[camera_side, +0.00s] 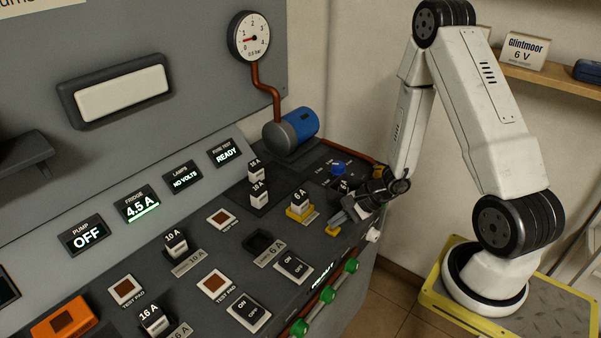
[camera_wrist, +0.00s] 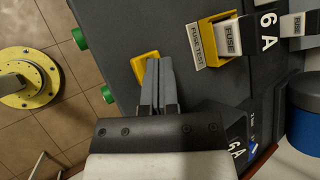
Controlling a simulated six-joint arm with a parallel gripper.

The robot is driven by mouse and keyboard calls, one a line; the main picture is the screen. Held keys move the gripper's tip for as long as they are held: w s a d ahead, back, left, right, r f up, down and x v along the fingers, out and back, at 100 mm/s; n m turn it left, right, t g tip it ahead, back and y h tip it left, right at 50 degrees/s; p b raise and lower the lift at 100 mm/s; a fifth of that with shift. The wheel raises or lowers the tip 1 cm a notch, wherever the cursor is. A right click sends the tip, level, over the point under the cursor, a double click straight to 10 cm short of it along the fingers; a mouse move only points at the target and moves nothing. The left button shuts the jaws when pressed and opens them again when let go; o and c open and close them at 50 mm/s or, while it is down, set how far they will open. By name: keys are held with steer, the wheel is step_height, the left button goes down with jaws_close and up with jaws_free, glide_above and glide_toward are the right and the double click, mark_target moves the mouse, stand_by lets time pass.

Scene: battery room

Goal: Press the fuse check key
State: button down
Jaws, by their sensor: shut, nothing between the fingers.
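The yellow key (camera_side: 333,230) sits near the front right of the sloped panel; it also shows in the wrist view (camera_wrist: 142,66). My gripper (camera_side: 340,216) is shut and empty, with its fingertips at the key. In the wrist view my fingertips (camera_wrist: 160,62) overlap the key's edge; I cannot tell whether they touch it. A white 6 A fuse (camera_side: 299,200) stands in a yellow socket (camera_side: 290,213); the wrist view shows the FUSE TEST label (camera_wrist: 202,46) beside it. The fuse test display (camera_side: 226,152) reads READY.
A dark fuse (camera_wrist: 237,146) marked 6 A stands close to my gripper. A blue knob (camera_side: 338,168) is behind it. Green-capped posts (camera_side: 328,293) line the front edge. ON/OFF switches (camera_side: 294,267) and other fuses fill the panel to the left.

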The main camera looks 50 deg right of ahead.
steer(key=shift+f, duration=0.15)
stand_by(0.6)
steer(key=shift+r, duration=0.8)
steer(key=shift+r, duration=0.1)
steer(key=shift+r, duration=2.45)
